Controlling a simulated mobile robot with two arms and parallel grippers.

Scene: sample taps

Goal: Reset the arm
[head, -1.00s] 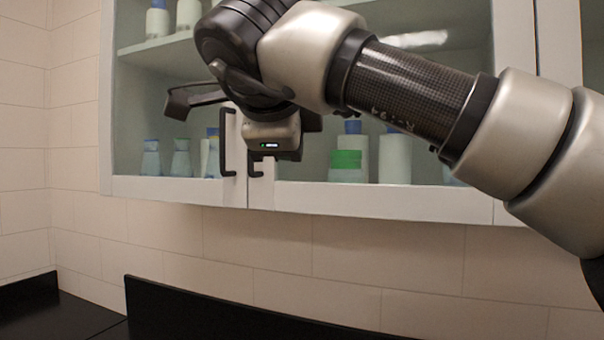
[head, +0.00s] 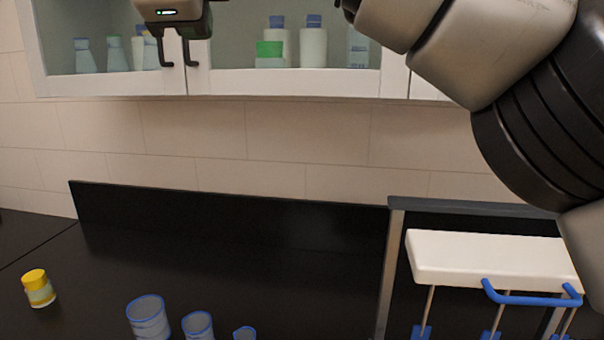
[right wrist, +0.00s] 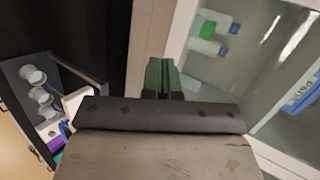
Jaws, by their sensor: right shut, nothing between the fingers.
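My right arm comes in from the right in the head view and crosses the upper right. Whether anything touches the handles cannot be told. My left gripper is in neither view.
The closed wall cabinet (head: 230,83) holds several bottles with blue or green caps. On the black counter (head: 260,262) stand a yellow-capped jar (head: 38,288), blue-rimmed cups (head: 149,318) and, at right, a white rack (head: 490,262) with blue hooks. The counter's middle back is clear.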

